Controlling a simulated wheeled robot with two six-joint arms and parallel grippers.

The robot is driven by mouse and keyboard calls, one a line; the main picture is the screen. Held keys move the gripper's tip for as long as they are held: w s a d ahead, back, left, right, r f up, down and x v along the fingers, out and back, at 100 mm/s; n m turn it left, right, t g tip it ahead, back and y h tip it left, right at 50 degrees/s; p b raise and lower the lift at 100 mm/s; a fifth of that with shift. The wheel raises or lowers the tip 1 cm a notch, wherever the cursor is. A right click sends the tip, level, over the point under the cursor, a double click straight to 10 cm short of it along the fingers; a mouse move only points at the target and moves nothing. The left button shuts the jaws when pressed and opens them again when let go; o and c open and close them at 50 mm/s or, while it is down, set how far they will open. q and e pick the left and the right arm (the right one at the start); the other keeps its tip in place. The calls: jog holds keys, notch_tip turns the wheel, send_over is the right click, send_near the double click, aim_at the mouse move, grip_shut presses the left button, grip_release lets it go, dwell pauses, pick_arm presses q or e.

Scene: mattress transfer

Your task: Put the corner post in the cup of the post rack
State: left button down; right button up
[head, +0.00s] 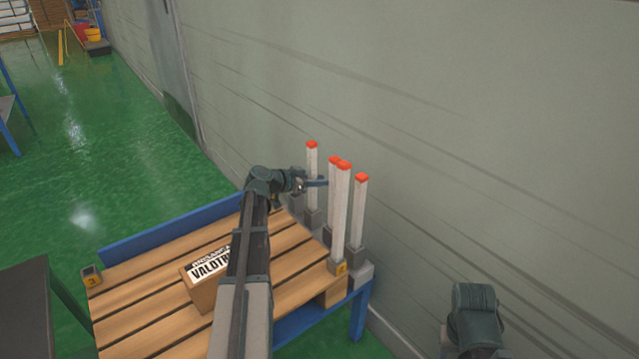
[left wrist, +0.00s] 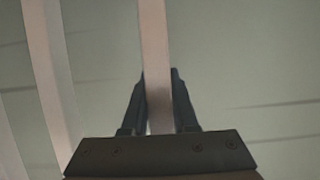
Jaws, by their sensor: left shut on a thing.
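My left gripper (head: 322,183) is shut on a pale corner post (head: 341,215) with an orange top. The held post stands upright between the two fingers in the left wrist view (left wrist: 154,50). Its lower end is at the yellow-marked block (head: 340,268) on the pallet's near right corner; I cannot tell whether it is seated there or just above. The post rack's grey cups (head: 361,273) run along the pallet's right side. Other posts (head: 312,180) stand upright in the rack. Only part of my right arm shows, at the lower right; its gripper is not visible.
A wooden slatted pallet (head: 150,262) lies on a blue frame (head: 170,228). A labelled cardboard box (head: 203,283) sits on it, partly behind my left arm. The wall (head: 470,110) is close behind the posts. Green floor (head: 110,170) is open at the left.

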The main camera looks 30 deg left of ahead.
pick_arm(q)
jog(key=shift+f, duration=0.15)
jog(key=c, duration=0.7)
grip_release()
jog(key=shift+p+v, duration=2.3)
jog(key=shift+v, duration=3.75)
jog(key=shift+r, duration=0.25)
